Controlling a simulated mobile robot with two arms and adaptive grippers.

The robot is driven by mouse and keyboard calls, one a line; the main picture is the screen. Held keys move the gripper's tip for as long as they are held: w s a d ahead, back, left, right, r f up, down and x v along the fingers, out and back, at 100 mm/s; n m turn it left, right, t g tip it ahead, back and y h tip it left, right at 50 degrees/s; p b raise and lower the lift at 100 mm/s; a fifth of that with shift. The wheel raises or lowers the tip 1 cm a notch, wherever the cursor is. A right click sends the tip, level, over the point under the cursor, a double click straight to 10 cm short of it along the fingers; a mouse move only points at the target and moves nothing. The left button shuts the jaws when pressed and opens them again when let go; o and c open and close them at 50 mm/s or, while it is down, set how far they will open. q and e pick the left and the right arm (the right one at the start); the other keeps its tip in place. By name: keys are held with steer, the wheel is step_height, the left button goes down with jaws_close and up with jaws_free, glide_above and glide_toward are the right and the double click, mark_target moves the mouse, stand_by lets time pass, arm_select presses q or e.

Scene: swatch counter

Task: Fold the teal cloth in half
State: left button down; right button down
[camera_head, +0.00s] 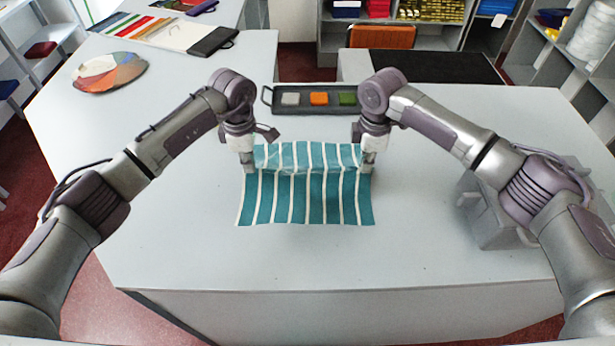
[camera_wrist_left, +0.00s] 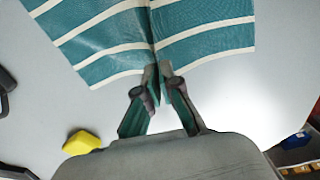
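The teal cloth (camera_head: 305,200) with white stripes lies on the grey table in the head view. A crease runs across it from side to side between my two grippers; the strip beyond the crease looks lighter and a little rumpled. My left gripper (camera_head: 250,168) is at the cloth's left edge. In the left wrist view the cloth (camera_wrist_left: 205,25) rises to a ridge that ends between the fingertips of my left gripper (camera_wrist_left: 163,72), which are close together on it. My right gripper (camera_head: 368,167) is at the right edge, its fingers looking shut on the cloth; their tips are small.
A dark tray (camera_head: 375,103) with grey, orange and green swatches lies beyond the cloth. A yellow block (camera_wrist_left: 82,143) shows in the left wrist view. A grey container (camera_head: 485,215) stands right, partly behind my right arm. A colour disc (camera_head: 110,72) lies far left. The table's front is clear.

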arm_select(q)
steer(key=shift+f, duration=0.1)
